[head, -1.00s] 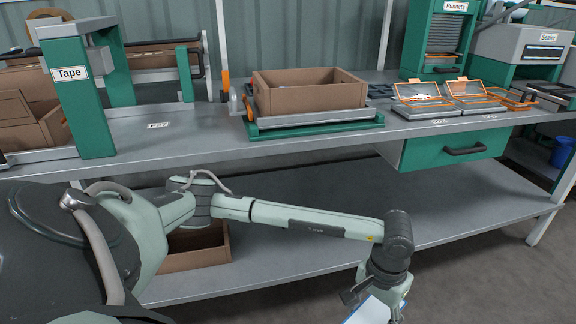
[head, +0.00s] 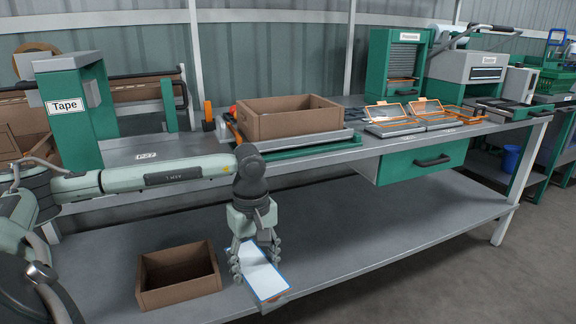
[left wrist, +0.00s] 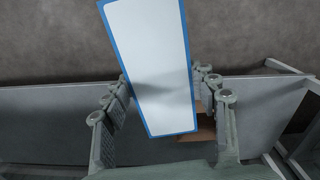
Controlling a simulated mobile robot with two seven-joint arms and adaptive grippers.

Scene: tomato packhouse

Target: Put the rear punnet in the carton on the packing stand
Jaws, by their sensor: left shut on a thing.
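My left gripper (head: 255,258) is shut on a flat white panel with a blue rim (head: 266,281), in front of the lower shelf. The panel fills the upper middle of the left wrist view (left wrist: 150,60), between the fingers (left wrist: 163,100). The open brown carton (head: 290,124) sits on the green and grey packing stand (head: 305,148) on the bench. I see only part of its inside. Two orange-framed trays, which may hold the punnets, lie right of it: one nearer the carton (head: 393,128), one farther right (head: 430,121). My right gripper is not in view.
An empty-looking brown box (head: 180,292) sits on the lower shelf (head: 350,245). The green Tape machine (head: 72,115) stands at the left of the bench. The green Punnets cabinet (head: 395,70) and grey Sealer (head: 465,70) stand behind the trays. A green drawer (head: 425,162) hangs below the bench.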

